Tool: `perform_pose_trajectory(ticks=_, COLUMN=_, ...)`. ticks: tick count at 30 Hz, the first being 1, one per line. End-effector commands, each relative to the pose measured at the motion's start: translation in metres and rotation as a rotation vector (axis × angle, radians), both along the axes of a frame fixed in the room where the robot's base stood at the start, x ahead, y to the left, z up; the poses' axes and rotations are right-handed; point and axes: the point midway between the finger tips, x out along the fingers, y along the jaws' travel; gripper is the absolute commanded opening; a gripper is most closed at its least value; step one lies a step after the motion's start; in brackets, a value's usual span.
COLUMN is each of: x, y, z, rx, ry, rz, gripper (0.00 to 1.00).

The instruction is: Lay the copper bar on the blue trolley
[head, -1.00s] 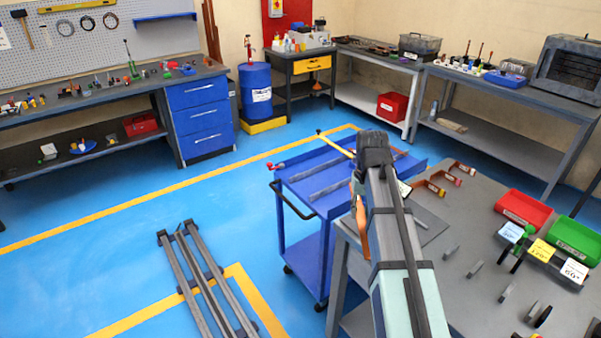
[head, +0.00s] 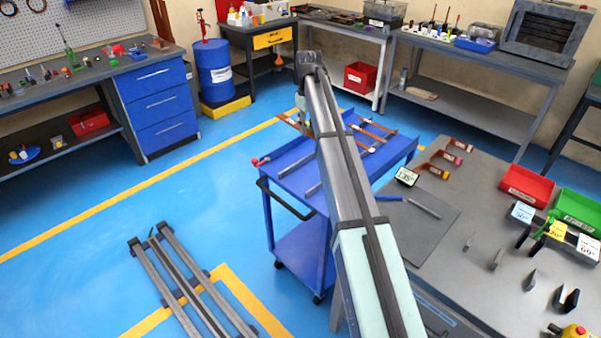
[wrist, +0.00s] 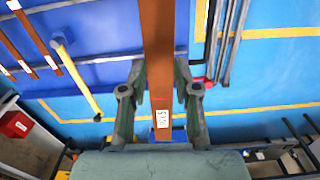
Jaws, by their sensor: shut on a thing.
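The copper bar (wrist: 158,40) is a flat brown strip with a white label near its lower end in the wrist view. My gripper (wrist: 160,85) is shut on it, with one finger on each side. In the head view my gripper (head: 303,100) is at the far end of the arm, over the trolley's far side, and its fingers are mostly hidden. A brown strip (head: 288,120) sticks out beside it, seemingly the held bar. The blue trolley (head: 290,162) stands below, its top partly hidden by my arm. The bar's height above it is unclear.
Other copper bars (head: 376,128) lie on the trolley's right part; they also show in the wrist view (wrist: 35,42). Grey rails (head: 185,280) lie on the floor at left.

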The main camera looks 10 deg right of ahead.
Motion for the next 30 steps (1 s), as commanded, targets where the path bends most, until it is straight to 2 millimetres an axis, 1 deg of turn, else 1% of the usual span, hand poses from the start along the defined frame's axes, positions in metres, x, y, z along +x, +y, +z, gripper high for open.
perform_pose_trajectory(ticks=1, x=0.012, y=0.0, z=0.003, rx=0.0, ry=0.0, rz=0.022, gripper=0.0)
perform_pose_trajectory(ticks=3, x=0.017, y=0.0, z=0.003, rx=0.0, ry=0.0, rz=0.045, gripper=0.0)
perform_pose_trajectory(ticks=5, x=0.02, y=0.0, z=0.002, rx=0.0, ry=0.0, rz=0.057, gripper=0.0)
perform_pose_trajectory(ticks=8, x=0.02, y=0.0, z=-0.008, rx=0.0, ry=0.001, rz=0.065, gripper=0.0)
perform_pose_trajectory(ticks=11, x=0.019, y=0.0, z=-0.027, rx=0.0, ry=0.004, rz=0.065, gripper=0.0)
perform_pose_trajectory(ticks=21, x=0.019, y=0.0, z=-0.106, rx=0.0, ry=0.002, rz=0.064, gripper=0.0)
perform_pose_trajectory(ticks=24, x=0.02, y=0.0, z=-0.126, rx=0.0, ry=0.001, rz=0.063, gripper=0.0)
perform_pose_trajectory(ticks=27, x=0.02, y=0.0, z=-0.141, rx=0.0, ry=0.001, rz=0.063, gripper=0.0)
perform_pose_trajectory(ticks=30, x=0.02, y=0.0, z=-0.15, rx=0.0, ry=0.0, rz=0.063, gripper=0.0)
